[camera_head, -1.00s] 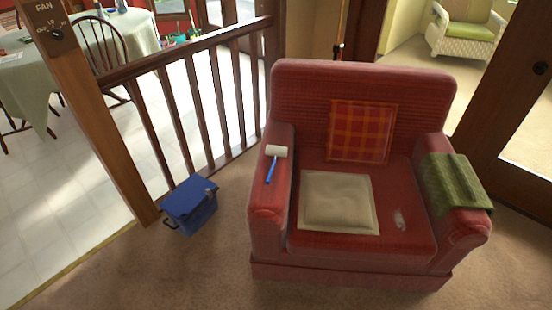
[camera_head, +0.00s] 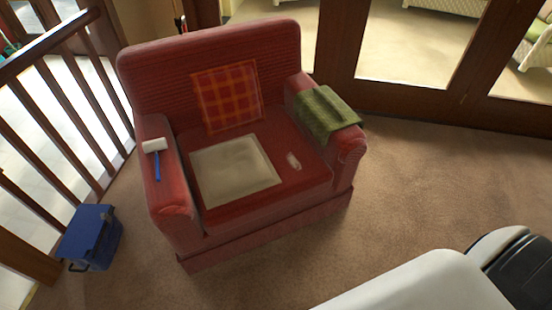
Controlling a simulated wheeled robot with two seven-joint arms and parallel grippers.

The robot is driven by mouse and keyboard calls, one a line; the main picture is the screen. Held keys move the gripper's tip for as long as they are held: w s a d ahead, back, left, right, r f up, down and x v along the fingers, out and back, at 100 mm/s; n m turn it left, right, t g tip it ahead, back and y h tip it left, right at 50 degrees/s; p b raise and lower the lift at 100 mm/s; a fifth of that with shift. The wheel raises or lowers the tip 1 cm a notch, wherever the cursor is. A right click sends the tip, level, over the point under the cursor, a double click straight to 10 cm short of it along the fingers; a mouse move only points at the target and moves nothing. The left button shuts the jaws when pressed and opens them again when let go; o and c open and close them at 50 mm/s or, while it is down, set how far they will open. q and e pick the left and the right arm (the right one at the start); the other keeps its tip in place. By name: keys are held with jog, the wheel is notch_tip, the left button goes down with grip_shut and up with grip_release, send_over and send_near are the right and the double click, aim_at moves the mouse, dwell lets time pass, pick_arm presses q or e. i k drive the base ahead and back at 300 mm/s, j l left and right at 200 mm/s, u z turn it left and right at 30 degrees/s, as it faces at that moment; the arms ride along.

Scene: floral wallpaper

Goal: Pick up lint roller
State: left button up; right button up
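The lint roller (camera_head: 155,149) has a white head and a blue handle. It lies on the left armrest of the red armchair (camera_head: 205,240), with its handle toward the front. Neither gripper shows in the head view. A white and black part of my own arm is at the lower right, well apart from the lint roller.
A beige cushion (camera_head: 235,170) and a small whitish object (camera_head: 293,160) lie on the seat. A plaid pillow (camera_head: 227,95) leans on the backrest. A green cloth (camera_head: 322,112) covers the right armrest. A blue box (camera_head: 92,238) stands left, by the wooden railing (camera_head: 58,120). Carpet in front is clear.

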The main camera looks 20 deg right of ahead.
aim_at(154, 146)
jog(key=i+j+z, duration=0.1)
jog(key=z, duration=0.65)
jog(key=i+j+z, duration=0.15)
jog(key=j+z, duration=0.3)
jog(key=j, duration=0.35)
jog(key=j+z, duration=0.45)
jog(key=j, duration=0.35)
